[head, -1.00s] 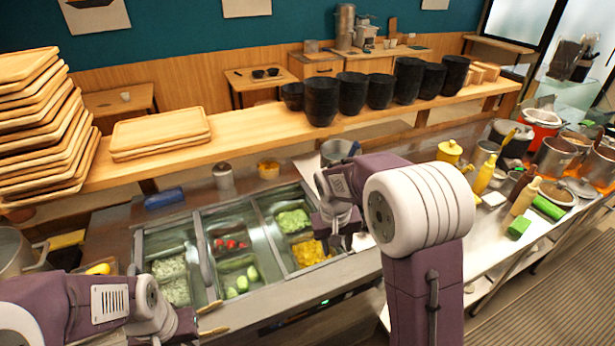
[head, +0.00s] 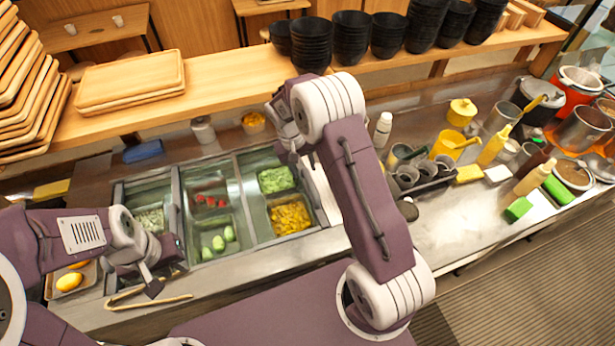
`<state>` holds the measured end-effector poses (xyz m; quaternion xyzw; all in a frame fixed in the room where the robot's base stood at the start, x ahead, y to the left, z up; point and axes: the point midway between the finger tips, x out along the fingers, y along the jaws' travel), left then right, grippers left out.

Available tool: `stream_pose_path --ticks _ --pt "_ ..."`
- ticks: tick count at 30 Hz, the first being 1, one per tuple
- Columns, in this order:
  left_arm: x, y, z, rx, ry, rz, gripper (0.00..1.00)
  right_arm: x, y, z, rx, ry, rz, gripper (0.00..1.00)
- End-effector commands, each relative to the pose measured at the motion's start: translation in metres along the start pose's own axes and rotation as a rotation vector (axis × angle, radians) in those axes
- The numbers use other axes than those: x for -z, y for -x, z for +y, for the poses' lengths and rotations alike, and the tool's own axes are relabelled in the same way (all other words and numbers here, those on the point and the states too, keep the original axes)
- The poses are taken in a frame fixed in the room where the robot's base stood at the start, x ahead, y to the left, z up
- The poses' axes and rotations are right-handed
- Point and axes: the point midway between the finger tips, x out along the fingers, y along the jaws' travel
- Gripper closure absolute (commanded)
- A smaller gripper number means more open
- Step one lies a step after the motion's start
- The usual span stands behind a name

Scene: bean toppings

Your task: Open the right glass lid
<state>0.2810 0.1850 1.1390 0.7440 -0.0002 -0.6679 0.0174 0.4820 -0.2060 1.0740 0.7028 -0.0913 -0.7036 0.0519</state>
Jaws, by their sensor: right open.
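The topping station has metal-framed sections in a row. Its right section (head: 240,178) holds chopped green topping (head: 276,180) and yellow topping (head: 290,217). A separate outline of the right glass lid is hard to make out, so I cannot tell its position. My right gripper (head: 294,158) is open at the back right of this section, partly hidden by its own wrist. Whether it touches a lid is unclear. My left gripper (head: 155,285) hangs over the front of the left section, its jaw opening unclear.
Wooden tongs (head: 148,302) lie at the front edge beneath my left gripper. A wooden shelf (head: 225,75) with trays and black bowls (head: 310,45) runs behind the station. Bottles, pots and a cup holder (head: 425,180) stand on the right counter.

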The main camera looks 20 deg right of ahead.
Motion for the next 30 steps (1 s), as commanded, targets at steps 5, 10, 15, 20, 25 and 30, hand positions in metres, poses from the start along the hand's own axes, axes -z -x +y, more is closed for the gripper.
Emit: stream_pose_path --ticks 5,10,15,20,25,30 --pt "0.002 0.017 0.000 0.000 0.000 0.001 0.76 -0.002 -0.036 0.001 0.000 0.000 -0.007 0.57" --pt "0.003 0.025 0.001 0.000 0.000 0.001 0.76 -0.001 -0.064 0.001 0.000 -0.001 -0.003 0.57" --pt "0.003 0.026 0.001 0.000 0.000 0.001 0.76 -0.001 -0.074 0.001 0.000 0.000 0.000 0.57" --pt "0.003 0.025 0.001 0.000 0.000 0.001 0.76 0.000 -0.075 0.001 0.000 0.000 0.001 0.57" --pt "0.003 0.025 0.001 0.000 0.000 0.001 0.76 0.000 -0.075 0.001 0.000 -0.001 0.001 0.96" --pt "0.003 0.025 0.001 0.000 0.000 0.001 0.76 0.000 -0.075 0.001 0.000 0.000 0.001 1.00"
